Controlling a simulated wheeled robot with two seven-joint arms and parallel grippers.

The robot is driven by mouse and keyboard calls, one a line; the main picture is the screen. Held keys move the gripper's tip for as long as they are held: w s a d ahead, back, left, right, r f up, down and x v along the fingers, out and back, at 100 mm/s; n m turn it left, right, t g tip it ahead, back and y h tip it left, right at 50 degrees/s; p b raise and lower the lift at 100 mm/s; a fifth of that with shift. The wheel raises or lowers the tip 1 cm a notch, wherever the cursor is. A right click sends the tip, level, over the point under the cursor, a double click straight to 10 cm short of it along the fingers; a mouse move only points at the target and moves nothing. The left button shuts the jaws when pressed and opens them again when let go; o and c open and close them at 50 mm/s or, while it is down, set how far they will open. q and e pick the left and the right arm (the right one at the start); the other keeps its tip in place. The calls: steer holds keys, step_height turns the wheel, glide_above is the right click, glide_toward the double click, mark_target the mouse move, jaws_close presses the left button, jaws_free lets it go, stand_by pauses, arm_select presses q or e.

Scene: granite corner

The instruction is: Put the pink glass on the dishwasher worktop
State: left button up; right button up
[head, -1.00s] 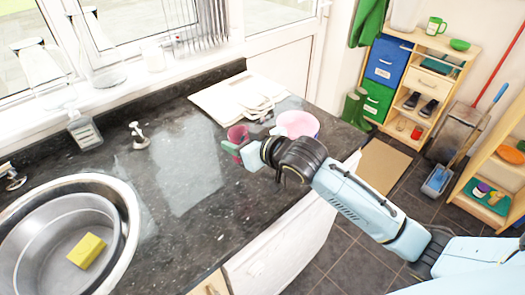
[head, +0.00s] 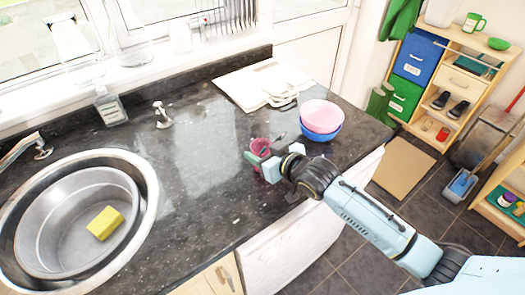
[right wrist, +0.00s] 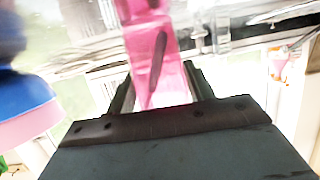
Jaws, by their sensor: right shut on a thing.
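The pink glass (head: 260,146) is between the fingers of my right gripper (head: 262,161), which is shut on it. The right wrist view also shows the pink glass (right wrist: 150,50) between the fingers. The glass is over the dark granite worktop (head: 205,185), left of the bowls. I cannot tell whether its base touches the stone. A white appliance front (head: 300,250) is below the worktop's front edge, near my right arm. My left gripper is not in view.
A pink bowl (head: 322,115) sits in a blue bowl (head: 321,136) just right of the glass. A pale board with cloths (head: 262,84) lies behind. The sink (head: 150,200) with a yellow sponge (head: 105,222) is at left. The worktop between sink and glass is clear.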

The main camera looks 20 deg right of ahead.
steer(key=shift+f, duration=0.15)
steer(key=o, duration=1)
steer(key=shift+s+d+r, duration=0.1)
steer(key=shift+s+r, duration=0.15)
steer(key=p+v, duration=0.1)
steer(key=v, duration=1)
steer(key=shift+s+d, duration=0.15)
